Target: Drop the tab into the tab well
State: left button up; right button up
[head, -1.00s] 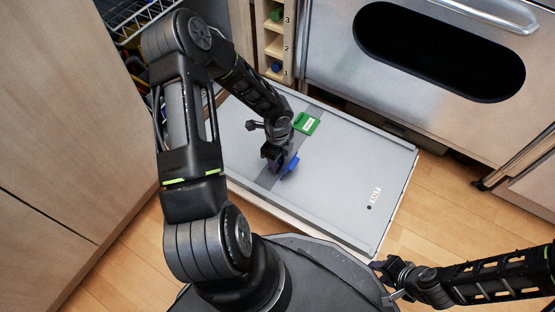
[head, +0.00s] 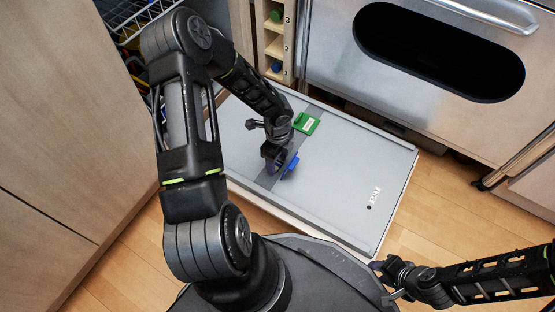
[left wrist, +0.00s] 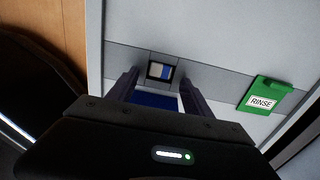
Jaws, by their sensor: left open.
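The tab well is a small dark-edged square recess (left wrist: 160,71) in the strip across the grey door; it shows in the left wrist view. My right gripper (head: 383,279) hangs off the door's near right corner.
A green flap marked RINSE (head: 305,124) is on the same strip, right of the well. The lowered grey door (head: 350,165) is otherwise clear. A wooden rack (head: 274,42) and an oven front (head: 440,115) stand behind; a wooden cabinet is at left.

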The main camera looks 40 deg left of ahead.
pick_arm(q)
notch_tip(320, 180, up, 7)
jog(key=p, duration=0.3)
jog(key=shift+r, duration=0.15)
jog(key=shift+s, duration=0.1)
dwell(0.8)
